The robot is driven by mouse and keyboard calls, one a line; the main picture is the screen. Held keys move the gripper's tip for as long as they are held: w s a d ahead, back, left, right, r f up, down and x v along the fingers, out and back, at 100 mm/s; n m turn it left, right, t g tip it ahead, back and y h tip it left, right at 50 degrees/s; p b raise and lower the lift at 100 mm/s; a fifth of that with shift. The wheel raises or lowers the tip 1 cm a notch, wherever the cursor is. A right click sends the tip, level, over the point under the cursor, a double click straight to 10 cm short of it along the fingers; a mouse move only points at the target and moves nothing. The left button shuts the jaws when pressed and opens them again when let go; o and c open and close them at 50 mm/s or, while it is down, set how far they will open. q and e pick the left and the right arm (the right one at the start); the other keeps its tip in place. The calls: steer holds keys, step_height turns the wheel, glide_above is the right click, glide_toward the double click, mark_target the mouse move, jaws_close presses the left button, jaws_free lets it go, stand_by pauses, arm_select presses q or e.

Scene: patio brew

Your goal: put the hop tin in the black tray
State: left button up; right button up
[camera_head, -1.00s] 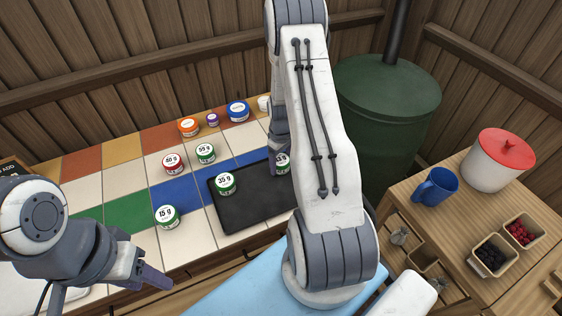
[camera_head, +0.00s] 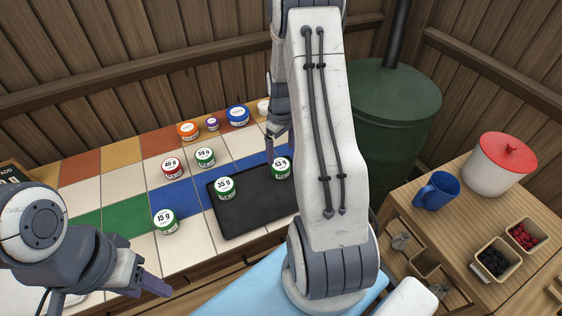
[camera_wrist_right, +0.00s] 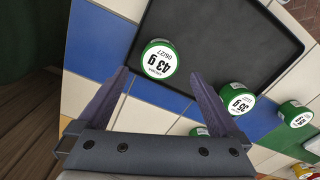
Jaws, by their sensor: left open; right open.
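The black tray (camera_head: 250,212) lies on the tiled counter. A green tin marked 43 g (camera_head: 281,168) sits in its far right part; the right wrist view shows the tin (camera_wrist_right: 159,60) just inside the tray rim. A green tin marked 35 g (camera_head: 224,188) sits at the tray's left side and also shows in the right wrist view (camera_wrist_right: 233,102). My right gripper (camera_wrist_right: 160,78) is open and empty, its fingertips spread either side of the 43 g tin's near edge, apart from it. My left gripper (camera_head: 160,290) is open and empty, low at the left.
A red tin (camera_head: 172,168), a 55 g green tin (camera_head: 205,157) and a 15 g green tin (camera_head: 166,222) stand left of the tray. Orange (camera_head: 188,131) and blue (camera_head: 237,116) tins stand behind. A side table with a blue mug (camera_head: 436,190) is at right. The tray's middle is clear.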

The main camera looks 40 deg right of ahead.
mark_target(281, 164)
steer(key=s+a+r+n, duration=0.1)
steer(key=a+r, duration=0.5)
steer(key=a, duration=0.4)
steer(key=s+a+r+n, duration=0.1)
steer(key=a+r+n, duration=0.1)
steer(key=a+r, duration=0.6)
steer(key=s+a+r+n+y, duration=0.1)
steer(key=s+a+r+n, duration=0.1)
steer(key=s+a, duration=1.4)
steer(key=s, duration=0.3)
steer(key=shift+s+n, duration=0.15)
steer(key=shift+n, duration=0.15)
